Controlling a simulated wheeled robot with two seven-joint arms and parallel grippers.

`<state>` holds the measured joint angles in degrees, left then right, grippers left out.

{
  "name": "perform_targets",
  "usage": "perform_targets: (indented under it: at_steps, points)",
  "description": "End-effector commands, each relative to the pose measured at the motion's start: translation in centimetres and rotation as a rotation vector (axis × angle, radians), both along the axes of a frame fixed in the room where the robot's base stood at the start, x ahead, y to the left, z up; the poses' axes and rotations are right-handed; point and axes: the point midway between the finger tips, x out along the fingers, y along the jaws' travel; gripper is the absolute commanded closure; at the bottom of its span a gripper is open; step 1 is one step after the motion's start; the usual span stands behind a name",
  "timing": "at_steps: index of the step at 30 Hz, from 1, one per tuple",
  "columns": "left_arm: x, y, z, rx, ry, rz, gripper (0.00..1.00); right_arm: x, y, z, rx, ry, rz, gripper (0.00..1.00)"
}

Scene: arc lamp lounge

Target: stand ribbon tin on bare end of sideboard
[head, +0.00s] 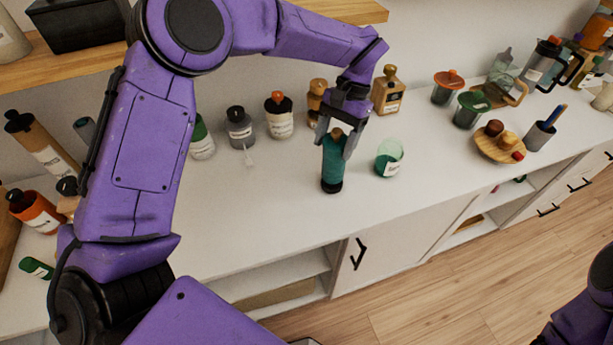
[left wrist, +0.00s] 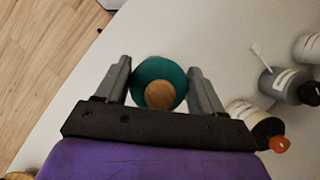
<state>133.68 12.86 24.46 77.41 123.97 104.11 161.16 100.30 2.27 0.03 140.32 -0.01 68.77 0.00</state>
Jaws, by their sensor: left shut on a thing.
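A teal cylindrical tin (head: 333,165) with a round wooden knob and a dark base is upright over the white sideboard (head: 250,220). I take it to be the ribbon tin; no label shows. My left gripper (head: 336,143) is shut on it from above, a finger on each side. The left wrist view shows the tin's teal top (left wrist: 150,72) and knob between the fingers (left wrist: 160,82). The tin's base is at or just above the sideboard top; I cannot tell if it touches. My right gripper is out of view.
A green glass cup (head: 389,160) stands just right of the tin. Several bottles, including a grey one (head: 239,128), line the back. A wooden tray (head: 498,147) and jugs crowd the right. The sideboard top left of and in front of the tin is clear.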

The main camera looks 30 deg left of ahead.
Motion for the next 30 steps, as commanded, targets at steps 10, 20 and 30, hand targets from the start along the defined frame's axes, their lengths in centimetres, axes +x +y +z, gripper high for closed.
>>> perform_targets:
  at_steps: [10, 20, 30]
  points:
    - [-5.8, 2.9, 2.7, -0.006, -0.009, -1.088, 0.88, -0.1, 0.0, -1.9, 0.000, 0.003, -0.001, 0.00]
    - [-10.6, 3.1, 4.8, -0.009, -0.024, -2.229, 0.88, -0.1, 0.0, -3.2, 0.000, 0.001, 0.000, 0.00]
    - [-14.7, 2.5, 6.1, 0.006, 0.030, 3.081, 0.88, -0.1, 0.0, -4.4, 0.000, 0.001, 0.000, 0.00]
